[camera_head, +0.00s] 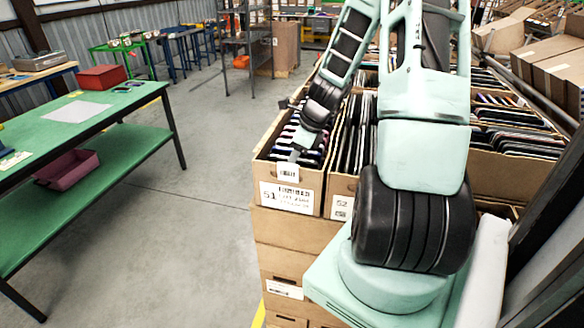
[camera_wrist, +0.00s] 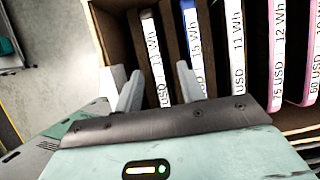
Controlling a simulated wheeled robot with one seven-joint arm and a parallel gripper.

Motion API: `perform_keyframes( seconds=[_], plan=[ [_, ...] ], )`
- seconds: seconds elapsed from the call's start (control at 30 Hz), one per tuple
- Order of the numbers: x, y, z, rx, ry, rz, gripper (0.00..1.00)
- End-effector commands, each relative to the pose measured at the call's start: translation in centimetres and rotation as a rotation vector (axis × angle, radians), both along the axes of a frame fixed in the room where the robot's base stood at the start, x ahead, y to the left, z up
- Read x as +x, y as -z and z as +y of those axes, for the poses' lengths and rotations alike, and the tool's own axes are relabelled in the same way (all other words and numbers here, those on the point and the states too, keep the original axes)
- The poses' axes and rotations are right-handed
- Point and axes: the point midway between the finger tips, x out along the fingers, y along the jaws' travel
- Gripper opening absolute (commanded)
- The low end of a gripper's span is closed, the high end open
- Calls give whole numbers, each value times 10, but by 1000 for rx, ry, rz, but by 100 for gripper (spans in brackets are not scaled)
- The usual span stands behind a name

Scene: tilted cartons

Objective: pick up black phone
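My gripper (camera_wrist: 159,78) is open at the front of the carton labelled 51 (camera_head: 268,180), with its two fingertips apart. In the wrist view, a dark phone with a white label on its edge (camera_wrist: 154,50) stands upright between the fingertips, with gaps showing beside it. I cannot tell how deep the fingers are. A phone with a blue edge (camera_wrist: 193,45) stands just right of the right fingertip. In the head view, my gripper (camera_head: 296,152) is small and partly hidden, and single phones there are too small to tell apart.
More labelled phones (camera_wrist: 237,45) stand in a row to the right, some with pink edges (camera_wrist: 278,60). The carton labelled 52 (camera_head: 341,205) is directly beside carton 51. A green table (camera_head: 75,113) stands at the left, with clear floor (camera_head: 185,235) between.

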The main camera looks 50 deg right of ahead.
Motion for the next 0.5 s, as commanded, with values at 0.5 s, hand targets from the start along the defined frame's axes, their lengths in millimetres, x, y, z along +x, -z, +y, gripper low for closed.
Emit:
perform_keyframes(
  seconds=[0.5],
  plan=[
    [1,1,0,-1,0,0,0]
  ],
)
